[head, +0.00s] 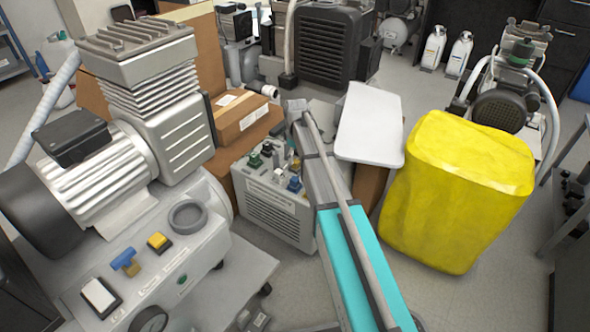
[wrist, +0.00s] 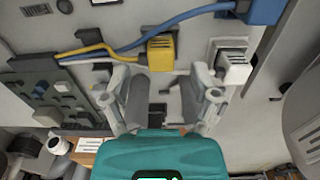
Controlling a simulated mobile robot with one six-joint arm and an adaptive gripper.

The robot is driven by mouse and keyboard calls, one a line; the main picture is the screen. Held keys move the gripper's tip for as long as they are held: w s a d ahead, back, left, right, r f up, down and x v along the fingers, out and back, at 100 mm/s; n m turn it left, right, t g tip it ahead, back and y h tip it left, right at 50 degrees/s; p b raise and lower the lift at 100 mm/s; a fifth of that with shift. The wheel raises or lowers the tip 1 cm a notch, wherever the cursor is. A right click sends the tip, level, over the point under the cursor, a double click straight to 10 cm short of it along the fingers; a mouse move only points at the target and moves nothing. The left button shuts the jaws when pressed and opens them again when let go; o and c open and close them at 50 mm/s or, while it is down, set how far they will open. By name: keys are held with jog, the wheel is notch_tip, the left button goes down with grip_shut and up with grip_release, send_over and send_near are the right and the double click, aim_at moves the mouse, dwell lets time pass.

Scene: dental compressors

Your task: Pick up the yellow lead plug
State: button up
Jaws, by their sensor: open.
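The yellow lead plug (wrist: 161,54) is a small block near the top middle of the wrist view. A yellow lead runs from it to the left, and it sits at a pale panel. My gripper (wrist: 160,92) is open and empty, with one finger on each side and the yellow plug just beyond the gap between them. I cannot tell the exact distance to it. In the head view my arm hides the place where the gripper works, and I cannot make out the yellow plug there.
A white plug (wrist: 233,66) sits right of the yellow one. A blue plug (wrist: 262,10) with a blue lead lies above right. A dark green board (wrist: 45,100) is at left. In the head view, a grey unit (head: 268,205), large compressor (head: 185,125) and yellow container (head: 455,195) crowd my arm.

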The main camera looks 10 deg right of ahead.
jog(key=shift+f+b, duration=1.15)
jog(key=shift+f, duration=0.25)
jog(key=c, duration=1)
jog(key=shift+r, duration=0.2)
jog(key=shift+c, duration=0.2)
notch_tip(320, 180, up, 2)
jog(key=p, duration=0.2)
jog(key=shift+r+p, duration=0.1)
jog(key=shift+p, duration=0.2)
jog(key=s+r+p, duration=1)
jog(key=s, duration=0.4)
jog(key=shift+r, duration=0.2)
